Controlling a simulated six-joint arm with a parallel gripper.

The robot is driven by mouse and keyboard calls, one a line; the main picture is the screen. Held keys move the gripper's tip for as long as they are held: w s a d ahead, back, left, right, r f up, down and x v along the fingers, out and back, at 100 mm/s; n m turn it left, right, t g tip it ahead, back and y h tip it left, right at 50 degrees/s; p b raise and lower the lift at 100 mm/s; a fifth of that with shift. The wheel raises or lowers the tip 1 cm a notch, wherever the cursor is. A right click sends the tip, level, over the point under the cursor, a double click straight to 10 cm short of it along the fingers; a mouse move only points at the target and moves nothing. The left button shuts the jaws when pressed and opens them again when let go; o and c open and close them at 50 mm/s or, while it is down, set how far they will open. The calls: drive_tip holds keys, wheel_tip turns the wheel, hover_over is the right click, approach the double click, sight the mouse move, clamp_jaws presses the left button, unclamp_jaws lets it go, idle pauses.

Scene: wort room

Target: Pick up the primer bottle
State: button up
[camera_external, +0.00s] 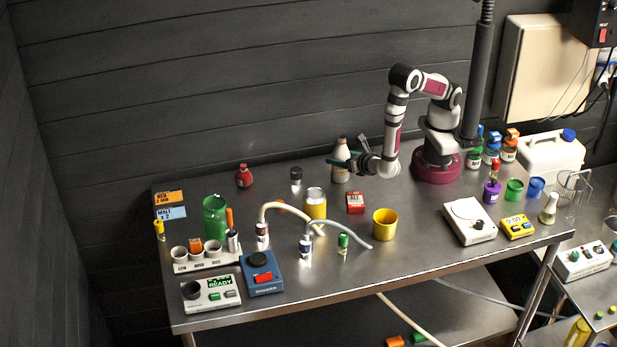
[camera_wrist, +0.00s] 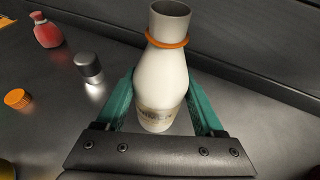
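A white bottle with a tapering neck, an orange ring and an open grey mouth (camera_wrist: 165,75) stands upright on the table in the wrist view. Its label is low on the body and too dim to read surely, so I cannot confirm it is the primer bottle. It also shows near the back of the table in the external view (camera_external: 341,151). My gripper (camera_external: 354,160) is open, its teal fingers on either side of the bottle, also seen in the wrist view (camera_wrist: 163,100). A narrow gap shows beside the lower body; contact farther up is unclear.
A red flask (camera_external: 244,176) and a dark-capped small jar (camera_external: 296,178) stand to the left. A red box (camera_external: 355,202), a yellow-silver can (camera_external: 315,204) and a yellow cup (camera_external: 385,223) are in front. The dark wall (camera_external: 230,90) rises close behind the table.

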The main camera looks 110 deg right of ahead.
drive_tip(key=c, duration=0.7)
